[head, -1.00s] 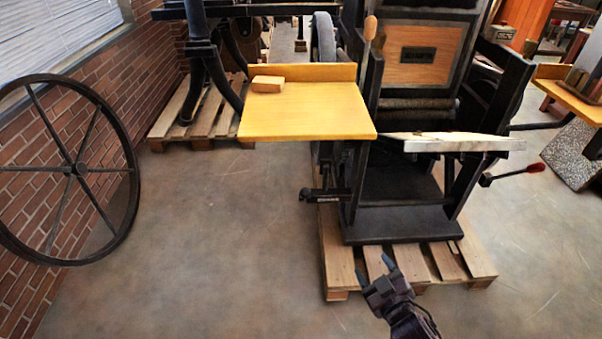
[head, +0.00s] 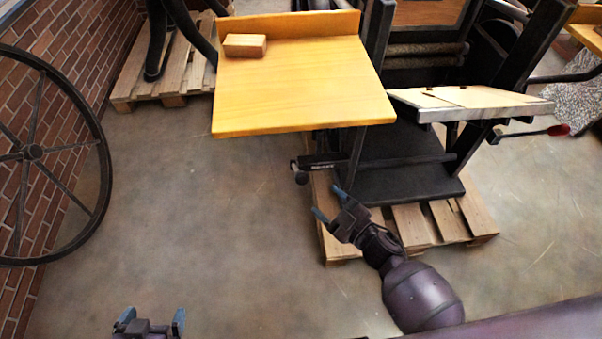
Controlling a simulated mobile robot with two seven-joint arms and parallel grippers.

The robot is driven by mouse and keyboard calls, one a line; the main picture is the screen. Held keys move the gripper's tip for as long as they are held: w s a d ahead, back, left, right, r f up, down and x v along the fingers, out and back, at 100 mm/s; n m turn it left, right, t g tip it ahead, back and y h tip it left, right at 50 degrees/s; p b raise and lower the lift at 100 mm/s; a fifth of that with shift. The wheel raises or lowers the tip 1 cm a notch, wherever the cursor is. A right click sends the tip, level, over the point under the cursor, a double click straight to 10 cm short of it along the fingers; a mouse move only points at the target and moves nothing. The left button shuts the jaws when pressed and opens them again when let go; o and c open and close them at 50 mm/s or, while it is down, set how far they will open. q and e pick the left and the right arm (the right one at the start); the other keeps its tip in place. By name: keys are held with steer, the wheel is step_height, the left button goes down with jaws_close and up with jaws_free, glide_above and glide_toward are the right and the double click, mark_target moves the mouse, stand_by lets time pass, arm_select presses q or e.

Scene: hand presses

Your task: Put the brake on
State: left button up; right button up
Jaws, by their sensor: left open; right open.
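The hand press (head: 412,173) stands on a pallet at centre right. A black bar with a small label (head: 322,163) juts from its lower left side, with a dark round knob (head: 301,178) at its left end. A lever with a red grip (head: 558,130) sticks out on the press's right side. I cannot tell from the picture which part is the brake. My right gripper (head: 327,200) is open and empty, just below and right of the knob in the picture, apparently apart from it. My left gripper (head: 153,318) is open and empty at the bottom left edge.
A yellow wooden table (head: 300,90) overhangs the black bar and carries a wooden block (head: 245,45). The pallet (head: 410,225) edges the floor under the press. A large spoked wheel (head: 95,160) leans at the left. The floor between is clear.

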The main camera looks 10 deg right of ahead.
mark_target(306, 182)
steer(key=x, duration=0.4)
steer(key=b+x, duration=0.1)
steer(key=x, duration=0.3)
steer(key=shift+w+f, duration=0.2)
arm_select(q)
steer(key=shift+w+f, duration=0.35)
steer(key=shift+f, duration=0.35)
arm_select(e)
steer(key=shift+x, duration=0.8)
steer(key=shift+r, duration=0.15)
jaws_close()
arm_select(q)
steer(key=f+b, duration=0.2)
steer(key=b, duration=0.1)
steer(key=f+b, duration=0.1)
steer(key=shift+s+f+g+b, duration=0.25)
steer(key=shift+f+g+b, duration=0.05)
steer(key=shift+f, duration=0.05)
arm_select(e)
steer(key=shift+n+t+y, duration=0.3)
steer(key=shift+n+t, duration=0.2)
steer(key=s+f, duration=0.3)
steer(key=shift+s+f, duration=0.25)
steer(key=shift+f, duration=0.05)
